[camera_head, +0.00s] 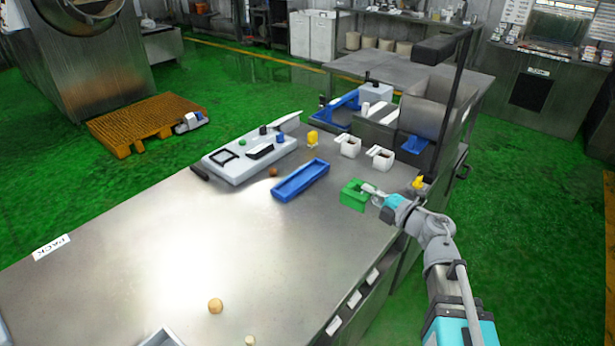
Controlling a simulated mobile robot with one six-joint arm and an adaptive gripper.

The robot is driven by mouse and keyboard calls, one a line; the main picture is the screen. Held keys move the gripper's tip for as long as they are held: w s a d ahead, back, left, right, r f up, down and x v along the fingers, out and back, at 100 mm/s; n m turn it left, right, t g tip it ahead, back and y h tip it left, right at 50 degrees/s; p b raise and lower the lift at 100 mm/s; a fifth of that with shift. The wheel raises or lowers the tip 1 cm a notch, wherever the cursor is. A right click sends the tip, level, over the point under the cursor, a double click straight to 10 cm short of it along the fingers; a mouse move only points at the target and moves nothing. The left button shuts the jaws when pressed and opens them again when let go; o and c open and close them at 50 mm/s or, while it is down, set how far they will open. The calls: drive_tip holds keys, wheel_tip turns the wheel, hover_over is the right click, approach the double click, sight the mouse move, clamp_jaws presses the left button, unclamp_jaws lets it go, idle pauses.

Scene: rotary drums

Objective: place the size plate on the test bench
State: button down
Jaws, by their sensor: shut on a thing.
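A green, box-like piece (352,196) is at the right side of the steel bench, with its upper edge at my gripper. My gripper (368,189) is shut on this green piece, reaching in from the right. The fingertips are small in view, and I cannot tell whether the piece touches the bench top. No plate label can be read, so I cannot tell for sure whether the green piece is the size plate. The steel bench (130,240) carries a "PACK" label at its left; no label marks a test bench.
A blue tray (300,181) lies left of the green piece. A white panel device (250,152) is behind it. A yellow piece (419,183) is close to my wrist. The bench's front middle is mostly clear.

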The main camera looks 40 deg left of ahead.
drive_tip(key=shift+w+d+r+m+t, duration=0.1)
drive_tip(key=shift+w+d+m+t, duration=0.15)
drive_tip(key=shift+d, duration=0.35)
drive_tip(key=shift+w+d+r+m+t, duration=0.15)
drive_tip(key=shift+w+d, duration=0.15)
drive_tip(key=shift+d, duration=0.25)
drive_tip(key=shift+f, duration=0.15)
drive_tip(key=w+a+f+b, duration=0.1)
drive_tip(key=w+f+b, duration=0.2)
drive_tip(key=w, duration=0.1)
drive_tip(key=w+a+f+b, duration=0.2)
drive_tip(key=w+f+b, duration=0.1)
drive_tip(key=w, duration=0.1)
drive_tip(key=w+a+f+b, duration=0.1)
drive_tip(key=w+f+b, duration=0.1)
drive_tip(key=w+f, duration=0.1)
drive_tip(key=shift+w+a+b, duration=0.35)
drive_tip(key=shift+w+b, duration=0.05)
drive_tip(key=shift+w, duration=0.25)
drive_tip(key=shift+w+a+f+b, duration=0.15)
drive_tip(key=shift+w+f+b, duration=0.35)
drive_tip(key=shift+f+b, duration=0.25)
drive_tip(key=shift+s+f+b, duration=0.1)
drive_tip(key=shift+f+b, duration=1.15)
